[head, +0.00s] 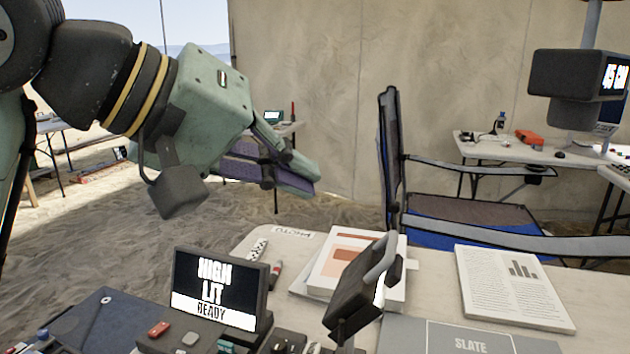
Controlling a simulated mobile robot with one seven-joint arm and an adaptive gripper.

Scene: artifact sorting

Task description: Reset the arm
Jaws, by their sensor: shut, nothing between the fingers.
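My gripper (312,181) is at the end of my green arm, in the upper left of the head view. It is in the air, beyond and above the near table (440,265). Its fingers are together and hold nothing. It touches nothing that I can see.
On the near table stand a small screen reading "HIGH LIT READY" (219,290), a dark device on a stand (358,290), a stack of papers (345,255) and a printed sheet (512,287). A folding chair (470,212) stands behind. Another table (500,150) is at the back right.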

